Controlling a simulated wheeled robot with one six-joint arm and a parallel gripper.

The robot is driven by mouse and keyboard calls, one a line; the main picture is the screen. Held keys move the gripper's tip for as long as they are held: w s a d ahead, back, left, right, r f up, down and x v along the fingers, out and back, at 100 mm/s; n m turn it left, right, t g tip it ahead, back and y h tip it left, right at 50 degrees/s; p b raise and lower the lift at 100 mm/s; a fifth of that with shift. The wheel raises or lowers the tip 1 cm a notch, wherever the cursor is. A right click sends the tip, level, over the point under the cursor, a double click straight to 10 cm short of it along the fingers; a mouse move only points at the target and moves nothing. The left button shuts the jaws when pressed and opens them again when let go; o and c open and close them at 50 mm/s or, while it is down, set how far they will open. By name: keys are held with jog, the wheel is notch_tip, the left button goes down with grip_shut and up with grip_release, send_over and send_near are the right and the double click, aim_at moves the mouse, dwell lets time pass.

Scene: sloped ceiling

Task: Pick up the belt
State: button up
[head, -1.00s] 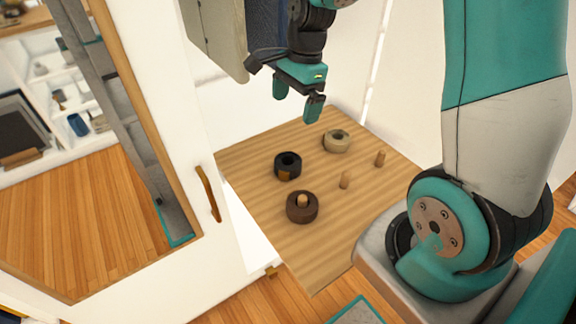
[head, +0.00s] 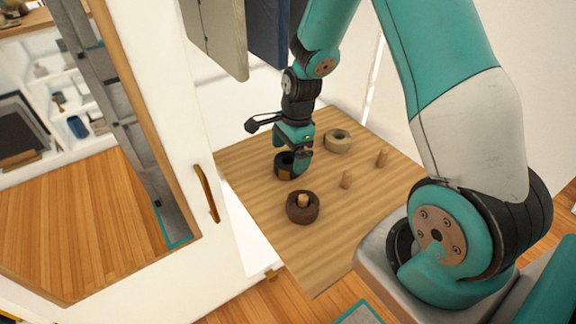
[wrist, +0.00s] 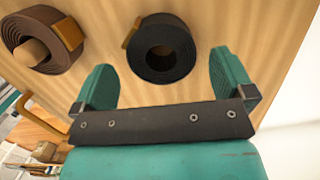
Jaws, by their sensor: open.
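Three rolled belts lie on the wooden board. The black belt (head: 284,171) is at the left, the brown belt (head: 302,207) is at the front with a wooden peg through its middle, and the beige belt (head: 337,141) is at the back. My gripper (head: 292,163) is open and low over the black belt, partly hiding it in the head view. In the wrist view the black belt (wrist: 161,48) lies ahead of and between the two teal fingers (wrist: 163,82), with none of it seen gripped. The brown belt (wrist: 42,40) is at the upper left there.
Two bare wooden pegs (head: 346,179) (head: 382,157) stand on the wooden board (head: 270,225), right of the belts. A white mirrored door (head: 195,150) with a handle stands left of the board. Hanging clothes (head: 268,30) are above and behind.

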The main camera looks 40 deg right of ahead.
aim_at(288, 161)
jog(key=shift+a+f, duration=0.2)
jog(key=shift+f, duration=1.3)
jog(key=shift+w, duration=0.1)
jog(key=c, duration=1)
jog(key=shift+r, duration=0.15)
